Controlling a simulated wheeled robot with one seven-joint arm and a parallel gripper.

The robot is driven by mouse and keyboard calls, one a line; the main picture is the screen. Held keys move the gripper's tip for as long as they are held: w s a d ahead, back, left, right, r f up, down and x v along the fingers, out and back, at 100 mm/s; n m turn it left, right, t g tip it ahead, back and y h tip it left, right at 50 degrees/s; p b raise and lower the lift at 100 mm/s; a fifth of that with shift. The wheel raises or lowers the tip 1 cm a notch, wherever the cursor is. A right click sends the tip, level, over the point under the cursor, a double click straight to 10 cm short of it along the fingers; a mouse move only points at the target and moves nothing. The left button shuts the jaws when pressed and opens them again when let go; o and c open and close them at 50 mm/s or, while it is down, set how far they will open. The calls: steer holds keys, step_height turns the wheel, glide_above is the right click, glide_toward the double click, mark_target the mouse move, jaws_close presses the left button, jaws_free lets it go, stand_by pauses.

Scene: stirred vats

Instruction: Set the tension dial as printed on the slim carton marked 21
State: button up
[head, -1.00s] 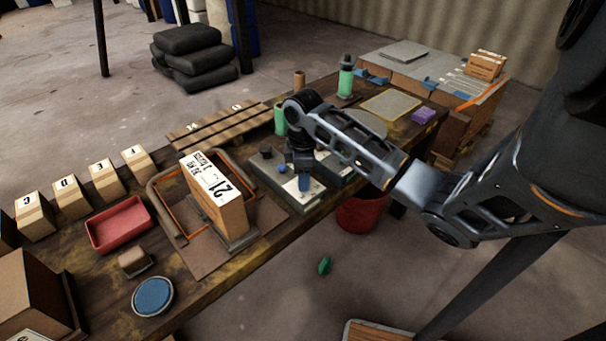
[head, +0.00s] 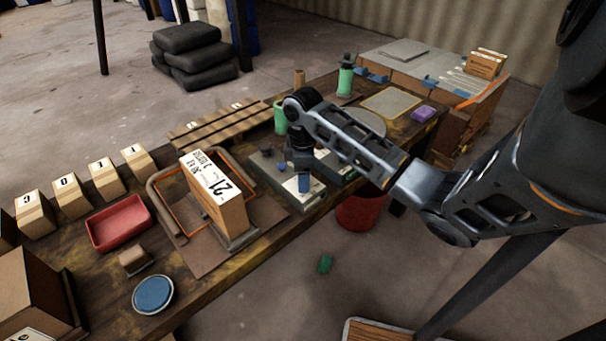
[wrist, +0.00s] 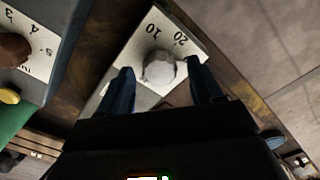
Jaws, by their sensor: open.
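The slim carton marked 21 (head: 222,200) stands upright in a holder on the bench in the head view. Smaller print beside the number is too small to read surely. My gripper (head: 304,184) is low over the grey control panel (head: 268,164), right of the carton. In the wrist view my open gripper (wrist: 160,72) has its blue fingers on either side of a pale round knob (wrist: 159,70). The knob sits on a white scale plate (wrist: 148,40) showing 20 and 10. I cannot tell whether the fingers touch it. No name for this dial is readable.
A second dial with a brown knob (wrist: 12,50) and scale figures is left in the wrist view. A red tray (head: 119,222), a blue-topped round tin (head: 153,294) and several lettered boxes (head: 106,179) stand on the bench's left. A red bucket (head: 358,212) is below the bench.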

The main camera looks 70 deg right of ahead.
step_height(320, 180, up, 8)
steer(key=shift+f, duration=0.15)
stand_by(0.3)
stand_by(0.5)
